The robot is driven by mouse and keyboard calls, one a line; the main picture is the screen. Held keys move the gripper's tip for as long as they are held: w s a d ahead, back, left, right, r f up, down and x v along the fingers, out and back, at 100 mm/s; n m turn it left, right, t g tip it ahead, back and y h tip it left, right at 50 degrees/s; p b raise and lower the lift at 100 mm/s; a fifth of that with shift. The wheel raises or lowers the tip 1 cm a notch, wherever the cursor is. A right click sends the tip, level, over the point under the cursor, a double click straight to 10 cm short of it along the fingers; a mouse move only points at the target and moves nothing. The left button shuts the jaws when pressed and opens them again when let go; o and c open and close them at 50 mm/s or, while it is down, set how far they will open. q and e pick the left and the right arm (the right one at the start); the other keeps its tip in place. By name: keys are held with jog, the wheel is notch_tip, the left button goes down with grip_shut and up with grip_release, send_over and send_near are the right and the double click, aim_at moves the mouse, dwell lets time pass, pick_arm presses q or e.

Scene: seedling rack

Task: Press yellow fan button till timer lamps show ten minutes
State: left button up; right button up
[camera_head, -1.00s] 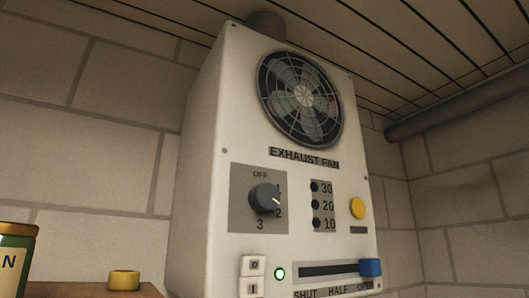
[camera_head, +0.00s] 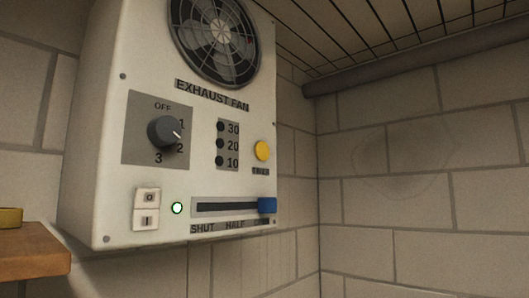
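The exhaust fan box (camera_head: 100,150) is a white panel on the wall, left of the middle of the head view. Its round yellow button (camera_head: 262,150) is at the right side of the panel, above a small dark label. The timer lamps (camera_head: 220,144) are three dark dots in a column, marked 30, 20 and 10 from top to bottom; none looks lit. Neither of my grippers is in view, and nothing touches the button.
The grey dial (camera_head: 164,132) points between 1 and 2. A green lamp (camera_head: 177,208) glows beside the white rocker switch (camera_head: 146,209). The blue slider (camera_head: 267,205) sits at the slot's right end. A wooden shelf (camera_head: 35,252) juts in at lower left.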

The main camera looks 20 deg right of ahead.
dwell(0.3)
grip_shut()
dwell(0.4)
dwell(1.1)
